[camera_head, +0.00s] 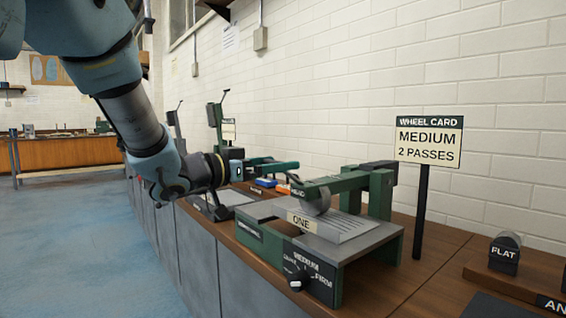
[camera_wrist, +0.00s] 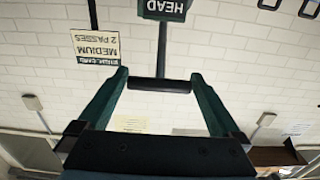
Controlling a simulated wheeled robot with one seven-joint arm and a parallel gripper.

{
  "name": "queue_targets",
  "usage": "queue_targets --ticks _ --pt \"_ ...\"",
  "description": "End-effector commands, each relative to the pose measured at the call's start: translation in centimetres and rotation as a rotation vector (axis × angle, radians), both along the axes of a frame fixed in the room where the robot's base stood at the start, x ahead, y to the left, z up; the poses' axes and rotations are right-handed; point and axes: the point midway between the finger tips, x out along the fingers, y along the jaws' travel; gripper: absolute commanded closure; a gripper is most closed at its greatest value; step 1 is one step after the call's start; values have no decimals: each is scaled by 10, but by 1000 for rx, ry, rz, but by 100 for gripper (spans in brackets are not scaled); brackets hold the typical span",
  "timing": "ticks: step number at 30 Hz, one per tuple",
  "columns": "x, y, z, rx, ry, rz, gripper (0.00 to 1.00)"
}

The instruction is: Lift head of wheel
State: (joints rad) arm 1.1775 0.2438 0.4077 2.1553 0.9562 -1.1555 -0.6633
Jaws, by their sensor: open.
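The wheel press stands on the wooden bench, with a green frame (camera_head: 381,190) and a grey ribbed bed (camera_head: 345,230) marked ONE. Its grey wheel (camera_head: 318,201) hangs from a green head arm (camera_head: 343,181) above the bed. A HEAD label (camera_wrist: 165,9) shows at the top of the wrist view, with a stem down to a black handle bar (camera_wrist: 160,85). My gripper (camera_head: 275,165) is open at the left of the head. In the wrist view its green fingers (camera_wrist: 105,98) stand on both sides of the bar; contact cannot be told.
A sign (camera_head: 428,143) reading MEDIUM, 2 PASSES stands on a post behind the press. A dial (camera_head: 296,278) with MEDIUM and FIRM marks is on its front. A FLAT block (camera_head: 505,254) stands at right. More green equipment (camera_head: 216,115) is farther back.

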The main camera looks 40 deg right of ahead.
Motion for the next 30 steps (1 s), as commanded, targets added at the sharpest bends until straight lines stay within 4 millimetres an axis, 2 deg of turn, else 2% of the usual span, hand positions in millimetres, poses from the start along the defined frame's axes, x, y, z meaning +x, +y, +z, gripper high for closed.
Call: queue_targets --ticks 3,6,17,30 --pt "-1 -17 0 1 0 -1 0" --pt "-1 -25 0 0 0 0 0" --pt "-1 -29 0 0 0 2 0" --pt "-1 -29 0 0 0 2 48"
